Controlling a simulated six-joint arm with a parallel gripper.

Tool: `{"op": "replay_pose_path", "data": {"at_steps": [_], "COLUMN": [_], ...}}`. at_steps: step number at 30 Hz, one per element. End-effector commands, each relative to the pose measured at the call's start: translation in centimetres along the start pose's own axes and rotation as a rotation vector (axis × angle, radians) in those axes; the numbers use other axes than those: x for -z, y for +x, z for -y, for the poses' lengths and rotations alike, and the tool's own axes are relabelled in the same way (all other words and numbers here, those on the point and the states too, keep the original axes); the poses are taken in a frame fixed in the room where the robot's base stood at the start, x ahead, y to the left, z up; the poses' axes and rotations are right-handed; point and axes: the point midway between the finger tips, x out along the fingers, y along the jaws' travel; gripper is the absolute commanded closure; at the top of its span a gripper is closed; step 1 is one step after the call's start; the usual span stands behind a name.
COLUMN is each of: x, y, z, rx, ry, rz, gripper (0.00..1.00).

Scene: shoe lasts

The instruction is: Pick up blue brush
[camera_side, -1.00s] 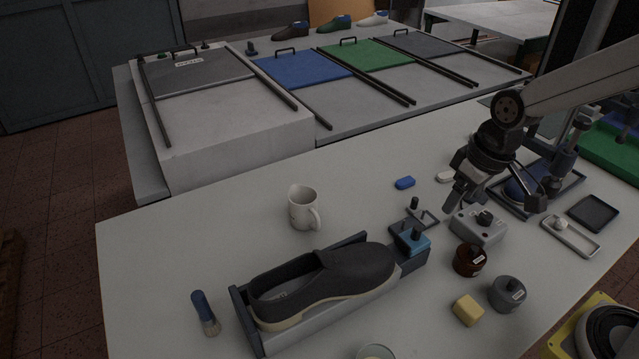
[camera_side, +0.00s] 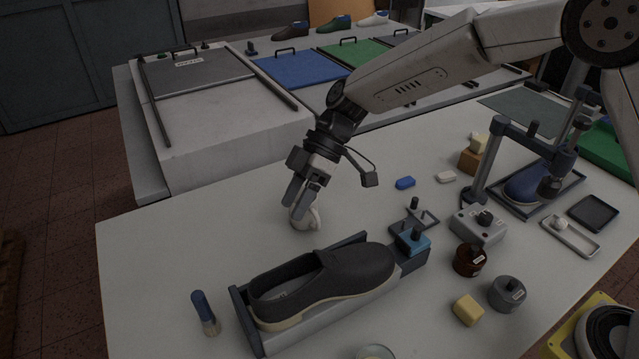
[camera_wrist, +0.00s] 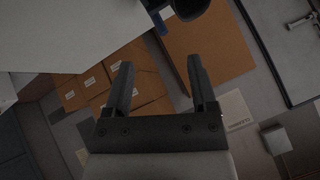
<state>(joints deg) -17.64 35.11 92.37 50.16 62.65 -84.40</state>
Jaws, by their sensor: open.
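The blue brush (camera_side: 204,312) has a blue handle and pale bristles. It is at the front left of the white table in the side view, left of the shoe holder, with the bristles toward the front. My gripper (camera_side: 297,208) hangs above the table, up and to the right of the brush and well apart from it. It overlaps the white mug in the picture; I cannot tell whether they touch. In the wrist view my gripper (camera_wrist: 160,64) has its fingers apart with nothing between them. I cannot make out the brush for sure there.
The white mug (camera_side: 312,219) is partly hidden by my gripper. A dark shoe (camera_side: 330,283) lies in a holder right of the brush. Tins, a yellow block (camera_side: 468,310) and a blue eraser-like piece (camera_side: 405,183) stand farther right. The table left of the mug is clear.

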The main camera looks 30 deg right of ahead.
Motion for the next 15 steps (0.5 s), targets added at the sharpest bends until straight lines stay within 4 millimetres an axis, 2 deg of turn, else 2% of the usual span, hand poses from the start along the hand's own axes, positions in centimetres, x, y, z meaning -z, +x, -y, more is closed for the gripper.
{"op": "replay_pose_path", "data": {"at_steps": [1,6,15], "x": [1.1,5.0,9.5], "y": [1.2,4.3,8.3], "z": [-0.2,-0.3,0.2], "rx": [0.036,0.132,0.221], "ry": [-0.062,-0.288,-0.596], "rz": [-0.029,-0.155,-0.364], "gripper": [0.27,0.27,0.27]}}
